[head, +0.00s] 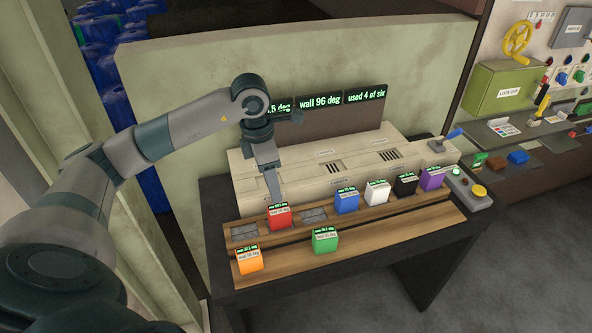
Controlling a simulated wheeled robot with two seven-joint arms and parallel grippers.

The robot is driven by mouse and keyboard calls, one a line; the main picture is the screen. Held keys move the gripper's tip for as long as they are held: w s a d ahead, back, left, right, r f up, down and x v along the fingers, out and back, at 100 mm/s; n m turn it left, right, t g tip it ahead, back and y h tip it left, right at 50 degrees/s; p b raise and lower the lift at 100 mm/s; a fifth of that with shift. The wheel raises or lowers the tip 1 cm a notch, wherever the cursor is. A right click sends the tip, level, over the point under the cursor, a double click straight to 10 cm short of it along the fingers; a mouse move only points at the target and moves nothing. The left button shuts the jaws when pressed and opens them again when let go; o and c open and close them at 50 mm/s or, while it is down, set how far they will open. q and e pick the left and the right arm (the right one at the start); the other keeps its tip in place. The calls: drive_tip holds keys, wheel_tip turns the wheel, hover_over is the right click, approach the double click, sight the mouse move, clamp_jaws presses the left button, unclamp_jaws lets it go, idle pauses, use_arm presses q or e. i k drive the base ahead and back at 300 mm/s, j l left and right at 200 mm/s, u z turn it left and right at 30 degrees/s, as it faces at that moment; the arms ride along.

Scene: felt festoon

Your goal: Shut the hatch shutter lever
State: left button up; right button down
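A lever with a blue handle (454,133) sits on the right end of the long beige housing (300,178); its handle tilts up to the right. No readable label shows which lever is the hatch shutter lever. My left gripper (273,192) points down in front of the housing, just above and behind the red block (279,219). It is far left of the lever. Its fingers are small and seen edge-on, so I cannot tell if they are apart or touch the block. My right gripper is out of view.
Blue (346,201), white (376,193), black (405,185) and purple (432,179) blocks stand along the back rail. Orange (248,260) and green (325,241) blocks stand in front. A button box (468,187) is at the right. Displays (320,101) read "wall 96 deg" and "used 4 of six".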

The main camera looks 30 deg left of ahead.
sight(456, 132)
drive_tip(key=i+j+z, duration=0.1)
drive_tip(key=z, duration=0.3)
drive_tip(key=i+j+z, duration=0.15)
drive_tip(key=z, duration=0.25)
drive_tip(key=i+j+z, duration=0.15)
drive_tip(key=z, duration=0.2)
